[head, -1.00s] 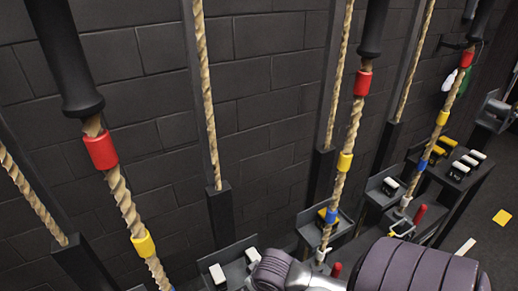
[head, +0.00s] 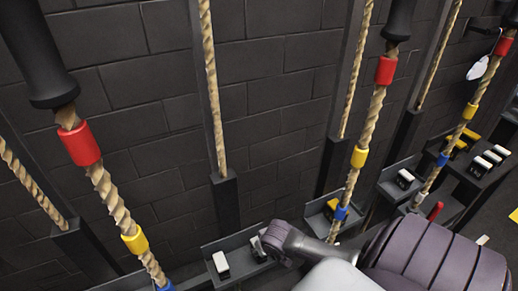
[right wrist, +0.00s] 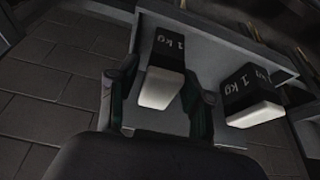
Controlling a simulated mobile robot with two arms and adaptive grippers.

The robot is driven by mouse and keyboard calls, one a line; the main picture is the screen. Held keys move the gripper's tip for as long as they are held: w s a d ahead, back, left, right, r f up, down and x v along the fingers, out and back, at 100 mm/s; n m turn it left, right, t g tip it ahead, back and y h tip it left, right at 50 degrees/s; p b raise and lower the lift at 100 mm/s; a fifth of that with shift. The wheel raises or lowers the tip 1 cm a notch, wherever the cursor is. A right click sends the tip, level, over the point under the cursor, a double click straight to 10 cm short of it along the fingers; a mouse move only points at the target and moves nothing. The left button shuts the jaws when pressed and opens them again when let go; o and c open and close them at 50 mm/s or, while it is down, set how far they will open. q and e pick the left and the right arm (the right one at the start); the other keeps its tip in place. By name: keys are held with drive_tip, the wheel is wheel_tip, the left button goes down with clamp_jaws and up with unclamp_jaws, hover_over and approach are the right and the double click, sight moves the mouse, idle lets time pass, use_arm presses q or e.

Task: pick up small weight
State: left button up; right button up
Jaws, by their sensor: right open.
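Two small black weights with white ends, marked 1 kg, lie in a dark grey tray (head: 237,244) low on the wall in the head view. One weight (head: 221,265) is at the left of the tray. The other weight (head: 258,249) is right of it, partly hidden by my right gripper (head: 268,240). In the right wrist view, the open fingers of my right gripper (right wrist: 160,98) stand on either side of one weight (right wrist: 166,62). The other weight (right wrist: 250,96) is outside the fingers, to the right. I cannot tell whether the fingers touch the weight. My left gripper is not in view.
Thick ropes with red, yellow and blue bands (head: 366,133) hang in front of a dark block wall (head: 270,90). Dark posts (head: 225,205) stand along the wall. More trays with yellow-ended and white-ended weights (head: 404,179) are to the right.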

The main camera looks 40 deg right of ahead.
drive_tip(key=shift+w+x, duration=0.1)
drive_tip(key=shift+x, duration=1.05)
drive_tip(key=shift+w+x, duration=0.15)
drive_tip(key=shift+x, duration=1)
drive_tip(key=shift+a+r, duration=0.15)
clamp_jaws()
drive_tip(key=shift+w+r, duration=0.1)
drive_tip(key=shift+r, duration=0.05)
